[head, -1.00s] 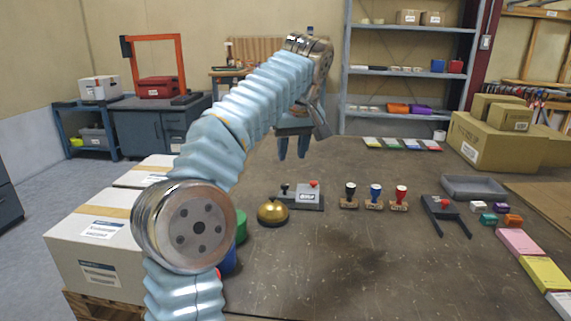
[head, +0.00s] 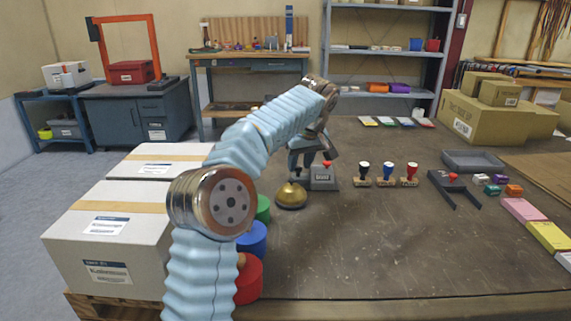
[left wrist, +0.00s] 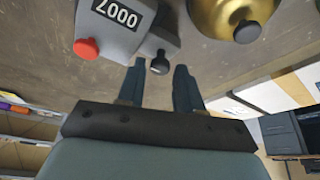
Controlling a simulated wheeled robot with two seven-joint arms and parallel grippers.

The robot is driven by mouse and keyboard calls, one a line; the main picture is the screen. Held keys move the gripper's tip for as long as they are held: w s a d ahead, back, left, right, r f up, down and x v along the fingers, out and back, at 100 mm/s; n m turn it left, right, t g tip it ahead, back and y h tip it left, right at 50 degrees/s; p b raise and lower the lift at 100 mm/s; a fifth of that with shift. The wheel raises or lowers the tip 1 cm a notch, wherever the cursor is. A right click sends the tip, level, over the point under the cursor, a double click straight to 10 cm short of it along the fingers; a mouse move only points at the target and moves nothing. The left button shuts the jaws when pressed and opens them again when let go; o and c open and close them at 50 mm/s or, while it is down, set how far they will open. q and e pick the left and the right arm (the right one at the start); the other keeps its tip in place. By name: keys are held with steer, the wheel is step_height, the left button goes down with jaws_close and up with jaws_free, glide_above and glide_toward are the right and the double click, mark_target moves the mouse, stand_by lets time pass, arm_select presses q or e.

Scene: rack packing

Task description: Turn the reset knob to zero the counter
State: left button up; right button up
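The counter (head: 323,183) is a grey box on the table with a white number display, a red knob (head: 327,163) and a black knob on a lower side block. In the left wrist view the counter (left wrist: 118,22) shows large, its digits upside down and seeming to read 0007. There the red knob (left wrist: 86,48) is at the left and the black knob (left wrist: 160,64) lies between and just beyond my fingertips. My left gripper (head: 299,162) is over the counter's left end, pointing down. In the wrist view its fingers (left wrist: 160,75) are apart, with nothing gripped. My right gripper is out of view.
A brass bell (head: 291,197) stands close beside the counter. Three stamps (head: 387,180) stand to its right. A dark forked stand (head: 452,187) and a grey tray (head: 473,161) are farther right. White cartons (head: 110,225) are at left. The table's front middle is clear.

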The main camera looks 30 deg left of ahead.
arm_select(q)
steer(key=shift+f, duration=0.3)
jaws_close()
